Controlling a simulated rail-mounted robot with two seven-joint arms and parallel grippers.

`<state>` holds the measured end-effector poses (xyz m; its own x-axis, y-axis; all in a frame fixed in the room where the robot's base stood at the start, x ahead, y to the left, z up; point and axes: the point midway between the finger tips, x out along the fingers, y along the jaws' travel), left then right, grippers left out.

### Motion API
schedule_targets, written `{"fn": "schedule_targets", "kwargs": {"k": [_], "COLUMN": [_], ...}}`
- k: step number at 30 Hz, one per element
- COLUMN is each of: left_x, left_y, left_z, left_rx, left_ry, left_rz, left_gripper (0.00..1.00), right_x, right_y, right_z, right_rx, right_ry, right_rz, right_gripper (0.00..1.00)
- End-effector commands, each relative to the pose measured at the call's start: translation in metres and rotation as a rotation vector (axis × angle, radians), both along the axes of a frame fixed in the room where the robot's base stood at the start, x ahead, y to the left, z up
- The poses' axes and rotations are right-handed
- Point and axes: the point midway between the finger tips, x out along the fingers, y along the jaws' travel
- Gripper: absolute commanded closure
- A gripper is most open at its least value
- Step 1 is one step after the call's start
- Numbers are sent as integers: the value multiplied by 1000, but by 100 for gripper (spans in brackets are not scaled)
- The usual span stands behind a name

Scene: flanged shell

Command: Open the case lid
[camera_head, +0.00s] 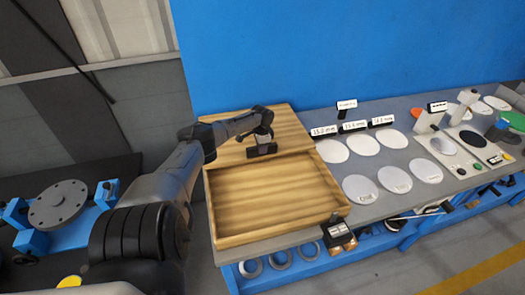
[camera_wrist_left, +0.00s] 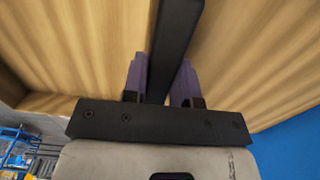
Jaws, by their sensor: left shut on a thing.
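The wooden case (camera_head: 235,238) sits on the left end of the bench, its shallow, empty inside showing. Its wooden lid (camera_head: 287,124) shows behind the tray part, raised from it; its exact angle is hard to tell. My left gripper (camera_head: 262,149) is at the lid, beside a dark bar. In the left wrist view the purple fingers of my left gripper (camera_wrist_left: 162,85) are shut on the black bar (camera_wrist_left: 175,45), with the lid's wood (camera_wrist_left: 235,60) around it. The bar's ends are partly hidden. My right gripper is not in view.
White discs (camera_head: 362,188) and small labels (camera_head: 354,126) lie on the grey bench right of the case. A black item (camera_head: 338,235) is at the case's front right corner. A blue wall (camera_head: 300,50) stands behind. A blue fixture (camera_head: 40,240) is at left.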

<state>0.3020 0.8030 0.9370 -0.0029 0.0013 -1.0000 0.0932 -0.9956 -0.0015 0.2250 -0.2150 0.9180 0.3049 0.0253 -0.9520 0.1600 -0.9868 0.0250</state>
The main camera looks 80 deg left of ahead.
Motion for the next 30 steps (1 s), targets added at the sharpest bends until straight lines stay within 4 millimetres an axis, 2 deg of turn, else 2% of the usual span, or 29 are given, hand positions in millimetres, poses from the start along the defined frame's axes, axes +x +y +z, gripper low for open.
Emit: {"fn": "schedule_targets", "kwargs": {"k": [14,15,23,30], "left_x": [1,1,0,0], "left_y": [3,3,3,3], "left_z": [1,1,0,1], "left_rx": [0,0,-2,-2], "left_ry": [-6,-6,-4,-3], "left_rz": [0,0,0,-1], "left_gripper": [100,73,48,48], "right_x": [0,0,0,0], "right_y": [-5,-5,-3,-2], "right_z": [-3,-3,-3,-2], "right_rx": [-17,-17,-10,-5], "right_ry": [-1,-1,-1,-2], "right_rz": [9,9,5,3], "right_gripper": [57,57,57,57]}}
